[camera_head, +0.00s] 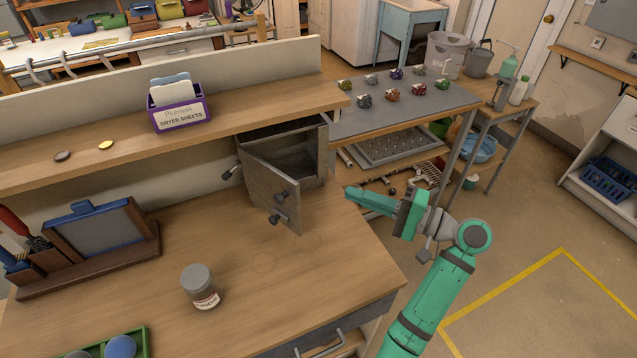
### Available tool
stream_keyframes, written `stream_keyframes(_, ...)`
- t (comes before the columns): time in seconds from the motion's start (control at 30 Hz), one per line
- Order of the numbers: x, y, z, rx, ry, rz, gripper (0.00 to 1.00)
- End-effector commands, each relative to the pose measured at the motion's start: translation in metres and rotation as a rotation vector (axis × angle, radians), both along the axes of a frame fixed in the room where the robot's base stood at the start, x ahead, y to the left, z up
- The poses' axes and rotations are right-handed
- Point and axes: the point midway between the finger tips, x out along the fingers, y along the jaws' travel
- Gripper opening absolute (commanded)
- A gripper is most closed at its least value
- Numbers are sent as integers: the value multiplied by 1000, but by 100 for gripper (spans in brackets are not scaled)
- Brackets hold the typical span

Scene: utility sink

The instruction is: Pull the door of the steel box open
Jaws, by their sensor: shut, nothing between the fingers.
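The grey steel box (316,152) sits on the wooden desk, partly under the raised shelf. Its door (265,188) stands ajar, swung out toward the front, and part of the dark inside shows above it.
A jar (199,286) stands on the desk in front of the box. A purple dryer-sheets box (180,110) is on the shelf above. A grey-topped table (400,105) with several small colourful items is behind my gripper. Open desk surface lies before the door.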

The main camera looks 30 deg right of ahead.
Motion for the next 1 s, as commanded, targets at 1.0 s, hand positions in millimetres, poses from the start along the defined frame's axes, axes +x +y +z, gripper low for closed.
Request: stream_keyframes(1.0,64,91,-1,-1,1,-4,0)
